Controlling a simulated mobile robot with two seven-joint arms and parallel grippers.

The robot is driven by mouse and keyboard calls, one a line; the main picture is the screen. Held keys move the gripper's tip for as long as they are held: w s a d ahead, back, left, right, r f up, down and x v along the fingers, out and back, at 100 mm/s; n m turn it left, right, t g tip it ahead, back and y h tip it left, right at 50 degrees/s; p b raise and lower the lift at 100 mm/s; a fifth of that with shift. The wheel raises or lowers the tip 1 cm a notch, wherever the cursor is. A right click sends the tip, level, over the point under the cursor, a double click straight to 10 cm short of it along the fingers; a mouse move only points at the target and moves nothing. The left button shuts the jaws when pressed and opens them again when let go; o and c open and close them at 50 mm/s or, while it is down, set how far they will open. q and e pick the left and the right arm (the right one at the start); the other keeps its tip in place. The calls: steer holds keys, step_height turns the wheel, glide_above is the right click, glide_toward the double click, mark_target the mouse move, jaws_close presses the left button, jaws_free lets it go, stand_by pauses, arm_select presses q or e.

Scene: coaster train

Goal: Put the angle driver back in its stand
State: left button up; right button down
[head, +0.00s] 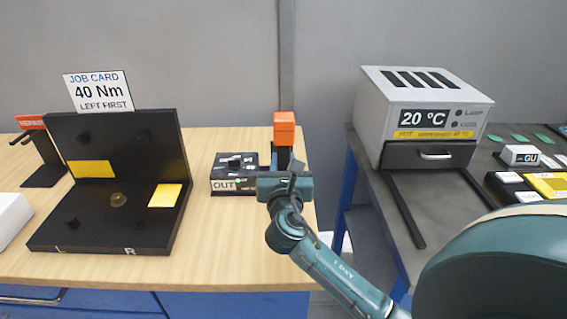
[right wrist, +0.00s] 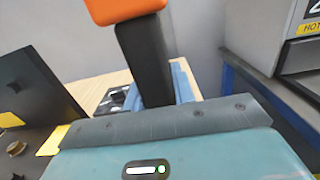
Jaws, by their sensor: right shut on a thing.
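The angle driver, with an orange block top (head: 284,129) and a black body, stands upright in my right gripper (head: 284,180). The right gripper is shut on its black body. In the right wrist view the orange top (right wrist: 125,8) and the black body (right wrist: 146,62) rise beyond the gripper. The driver's lower end is hidden behind the gripper. My left gripper is not in view.
A black L-shaped fixture (head: 120,240) with yellow pads and a job card (head: 98,91) stands on the left. A red-labelled rack (head: 38,150) is at far left. A grey oven reading 20 °C (head: 425,110) stands on the right bench, across a gap.

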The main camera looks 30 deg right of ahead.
steer(key=b+x, duration=0.1)
steer(key=x, duration=0.4)
steer(key=shift+w+d+r+b, duration=0.2)
steer(key=shift+w+b, duration=0.05)
steer(key=shift+b, duration=0.15)
steer(key=shift+p, duration=0.35)
steer(key=x, duration=1)
stand_by(4.1)
